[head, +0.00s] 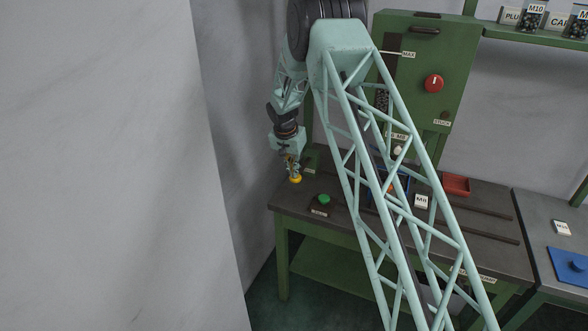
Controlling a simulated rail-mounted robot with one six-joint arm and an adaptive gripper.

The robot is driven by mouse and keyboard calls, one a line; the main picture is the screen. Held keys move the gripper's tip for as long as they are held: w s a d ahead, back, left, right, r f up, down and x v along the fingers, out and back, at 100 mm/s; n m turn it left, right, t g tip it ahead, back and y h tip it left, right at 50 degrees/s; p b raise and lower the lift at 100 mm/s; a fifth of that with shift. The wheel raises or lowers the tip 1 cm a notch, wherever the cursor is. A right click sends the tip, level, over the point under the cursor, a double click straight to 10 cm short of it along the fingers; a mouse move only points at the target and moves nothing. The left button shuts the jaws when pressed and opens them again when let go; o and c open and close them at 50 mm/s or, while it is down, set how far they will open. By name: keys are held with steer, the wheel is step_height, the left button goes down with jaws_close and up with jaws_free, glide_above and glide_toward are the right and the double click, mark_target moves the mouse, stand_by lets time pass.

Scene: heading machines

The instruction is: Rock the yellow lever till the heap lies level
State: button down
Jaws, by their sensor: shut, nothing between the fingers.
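A yellow rounded piece (296,180), which looks like the lever's knob, shows at the left end of the dark bench top. My gripper (293,171) points down right above it, its fingers shut and empty. The fingertips overlap the knob in this view, and I cannot tell whether they touch it. The rest of the lever is hard to make out. No heap can be made out; my lattice arm link covers the middle of the machine and bench.
A green button (323,199) sits on a dark box right of the gripper. A green cabinet (422,60) with a red knob (433,83) stands behind. A red tray (456,185) lies farther right, and a blue tray (572,266) on the neighbouring table. A wall stands close at left.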

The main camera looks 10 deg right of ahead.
mark_target(294, 179)
steer(key=shift+f, duration=0.2)
stand_by(0.3)
steer(key=shift+s+a+f+b, duration=0.1)
steer(key=shift+f+b, duration=0.8)
steer(key=shift+b, duration=0.15)
steer(key=shift+s+a+f+b, duration=0.1)
steer(key=shift+f+b, duration=0.8)
steer(key=shift+b, duration=0.1)
steer(key=shift+s+a+b+x, duration=0.1)
steer(key=shift+s+b+x, duration=0.05)
steer(key=shift+b+x, duration=0.6)
steer(key=shift+s+a+b+x, duration=0.1)
steer(key=shift+s+b+x, duration=0.05)
steer(key=shift+b+x, duration=0.55)
steer(key=shift+s+a+b+x, duration=0.1)
steer(key=shift+s+b+x, duration=0.05)
steer(key=shift+b+x, duration=0.55)
steer(key=shift+d+f, duration=0.1)
steer(key=shift+f, duration=0.2)
steer(key=shift+s+f, duration=0.1)
steer(key=shift+v, duration=0.9)
steer(key=s+a+r, duration=0.4)
steer(key=s+r, duration=0.1)
steer(key=r, duration=0.5)
steer(key=shift+s+r, duration=0.2)
steer(key=shift+r, duration=0.05)
